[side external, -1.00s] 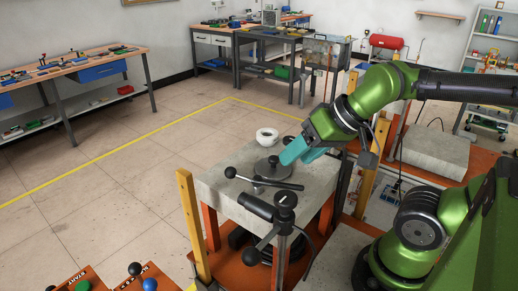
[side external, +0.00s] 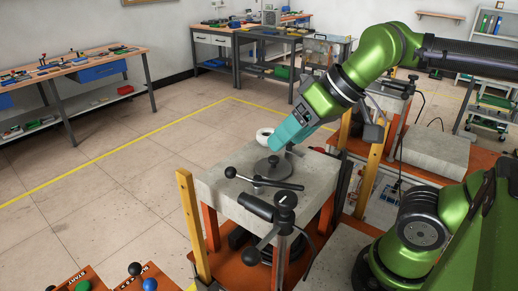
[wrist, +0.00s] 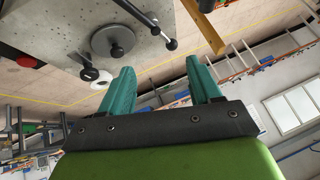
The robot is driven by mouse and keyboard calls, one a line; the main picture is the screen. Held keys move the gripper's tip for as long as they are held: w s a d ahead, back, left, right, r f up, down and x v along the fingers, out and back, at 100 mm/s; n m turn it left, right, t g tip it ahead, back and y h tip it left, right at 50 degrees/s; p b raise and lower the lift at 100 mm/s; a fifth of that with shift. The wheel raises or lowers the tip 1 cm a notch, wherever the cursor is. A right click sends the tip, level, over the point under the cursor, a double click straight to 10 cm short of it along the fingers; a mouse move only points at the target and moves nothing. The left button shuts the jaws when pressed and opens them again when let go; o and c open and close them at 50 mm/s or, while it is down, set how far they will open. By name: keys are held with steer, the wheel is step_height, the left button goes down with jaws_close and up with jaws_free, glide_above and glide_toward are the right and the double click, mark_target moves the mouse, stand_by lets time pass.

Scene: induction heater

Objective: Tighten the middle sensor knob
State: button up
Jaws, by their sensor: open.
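Several black knobs are on and around the concrete-topped stand (side external: 222,190). One small knob stands up from the middle of a round grey disc (side external: 268,171), which also shows in the wrist view (wrist: 101,41). A black ball knob (side external: 230,172) ends a lever lying across the front of the disc. A larger black knob (side external: 285,200) sits at the front corner. I cannot tell which belongs to the middle sensor. My gripper (side external: 274,143) has teal fingers, tilted down above the disc's far side. In the wrist view my gripper (wrist: 160,66) is open and empty, apart from the knobs.
Yellow posts (side external: 191,225) rise beside the stand. The floor to the left is clear.

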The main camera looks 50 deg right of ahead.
steer(key=s+a+r+n+g, duration=0.1)
steer(key=s+a+r+n, duration=0.3)
steer(key=r, duration=0.4)
steer(key=n+g, duration=0.3)
steer(key=n, duration=0.3)
glide_toward(287, 197)
steer(key=shift+y, duration=0.3)
steer(key=x, duration=0.8)
steer(key=shift+d+f, duration=0.15)
steer(key=shift+d, duration=0.15)
steer(key=c, duration=1)
steer(key=shift+c, duration=0.2)
